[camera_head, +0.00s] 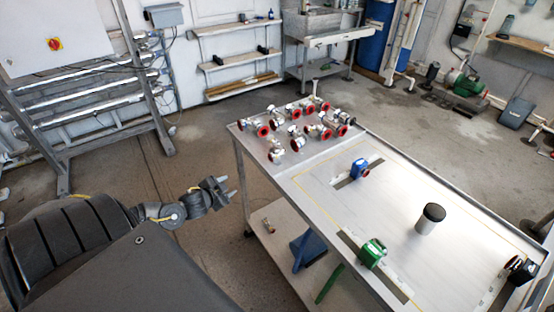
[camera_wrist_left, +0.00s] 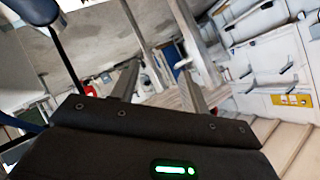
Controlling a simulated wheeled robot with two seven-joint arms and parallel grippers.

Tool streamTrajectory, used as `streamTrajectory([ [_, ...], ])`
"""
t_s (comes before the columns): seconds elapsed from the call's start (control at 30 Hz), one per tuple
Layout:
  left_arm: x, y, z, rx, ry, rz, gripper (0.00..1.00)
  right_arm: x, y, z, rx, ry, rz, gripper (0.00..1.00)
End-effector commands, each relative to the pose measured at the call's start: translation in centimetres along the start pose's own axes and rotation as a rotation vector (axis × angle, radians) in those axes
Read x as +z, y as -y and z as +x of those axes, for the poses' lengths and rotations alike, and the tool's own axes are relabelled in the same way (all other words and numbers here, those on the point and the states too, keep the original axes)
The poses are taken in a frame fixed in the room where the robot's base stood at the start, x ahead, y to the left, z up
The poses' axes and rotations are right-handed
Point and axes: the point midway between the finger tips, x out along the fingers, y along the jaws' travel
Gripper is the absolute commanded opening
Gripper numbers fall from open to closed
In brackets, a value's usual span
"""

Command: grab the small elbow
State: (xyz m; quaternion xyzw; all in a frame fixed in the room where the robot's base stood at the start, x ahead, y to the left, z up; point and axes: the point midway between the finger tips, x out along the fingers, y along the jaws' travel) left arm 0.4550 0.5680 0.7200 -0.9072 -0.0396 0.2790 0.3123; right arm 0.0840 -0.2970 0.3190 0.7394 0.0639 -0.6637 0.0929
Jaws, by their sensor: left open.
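Several metal pipe fittings with red round flanges or handles (camera_head: 306,120) stand close together at the far left end of the metal table. They are too small for me to tell which is the small elbow. Another small fitting (camera_head: 268,225) lies on the table's lower shelf. My left gripper (camera_head: 229,186) is open and empty in the air, left of the table's near left edge and apart from the fittings. In the left wrist view its two fingers (camera_wrist_left: 158,70) are spread, with no fitting between them. My right gripper is out of view.
On the metal table (camera_head: 325,180) are a blue clamp-like item (camera_head: 360,168), a green one (camera_head: 373,253), a dark-topped cylinder (camera_head: 430,219) and a black item (camera_head: 520,270). The floor left of the table is clear.

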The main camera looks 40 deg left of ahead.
Motion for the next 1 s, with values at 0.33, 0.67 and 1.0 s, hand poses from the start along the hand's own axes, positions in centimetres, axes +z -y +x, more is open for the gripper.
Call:
streamTrajectory([
  [0.33,-16.9,1.3,-8.0,0.114,-0.314,0.034,0.45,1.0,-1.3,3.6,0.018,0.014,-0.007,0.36],
  [0.67,-18.8,1.1,-9.4,0.138,-0.342,0.028,0.45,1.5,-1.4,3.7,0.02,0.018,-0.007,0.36],
  [1.0,-20.1,0.6,-5.7,0.135,-0.343,0.026,0.45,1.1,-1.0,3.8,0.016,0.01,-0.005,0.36],
])
